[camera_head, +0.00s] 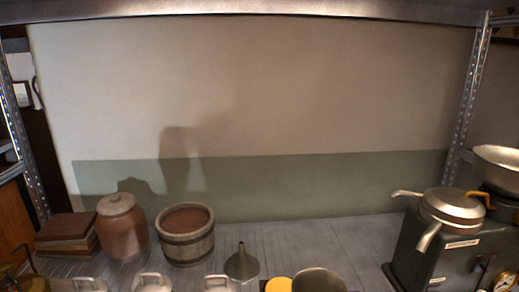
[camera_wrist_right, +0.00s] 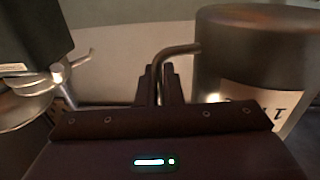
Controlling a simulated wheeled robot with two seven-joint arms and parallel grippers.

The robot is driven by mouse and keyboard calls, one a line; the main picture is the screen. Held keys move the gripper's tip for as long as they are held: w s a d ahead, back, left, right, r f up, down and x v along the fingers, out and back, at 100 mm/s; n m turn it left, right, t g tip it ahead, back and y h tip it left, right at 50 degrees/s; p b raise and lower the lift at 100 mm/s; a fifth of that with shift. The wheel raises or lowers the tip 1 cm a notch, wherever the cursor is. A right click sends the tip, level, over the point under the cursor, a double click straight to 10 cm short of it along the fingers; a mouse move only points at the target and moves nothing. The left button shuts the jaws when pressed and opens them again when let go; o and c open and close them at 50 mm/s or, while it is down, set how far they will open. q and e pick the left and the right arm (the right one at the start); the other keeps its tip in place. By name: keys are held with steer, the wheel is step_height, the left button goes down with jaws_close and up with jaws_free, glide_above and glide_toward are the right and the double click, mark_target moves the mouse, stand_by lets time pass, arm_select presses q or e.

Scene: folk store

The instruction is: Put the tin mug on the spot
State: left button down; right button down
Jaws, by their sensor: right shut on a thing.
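In the right wrist view a large dull metal cylinder with a pale label, which looks like the tin mug (camera_wrist_right: 255,50), fills the right side. A bent rod handle comes off its side. My right gripper (camera_wrist_right: 158,85) is shut on this handle, with the cylinder beside the fingers. The label's marks look upside down in this view. I cannot tell which thing in the head view is this mug. The spot is not clearly identifiable; a small yellow disc (camera_head: 278,285) shows at the bottom edge. My left gripper is in neither view.
A stoneware jar (camera_head: 122,228), a wooden tub (camera_head: 186,234), a stack of brown boards (camera_head: 66,235) and a funnel (camera_head: 241,264) stand on the shelf. A dark appliance with a round metal top (camera_head: 452,205) is at the right. Several pale handled things and a greenish disc (camera_head: 318,281) line the bottom edge.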

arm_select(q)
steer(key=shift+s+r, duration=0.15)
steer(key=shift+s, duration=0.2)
arm_select(e)
steer(key=s+f, duration=0.3)
steer(key=s, duration=0.6)
steer(key=shift+a, duration=0.3)
steer(key=shift+f, duration=0.1)
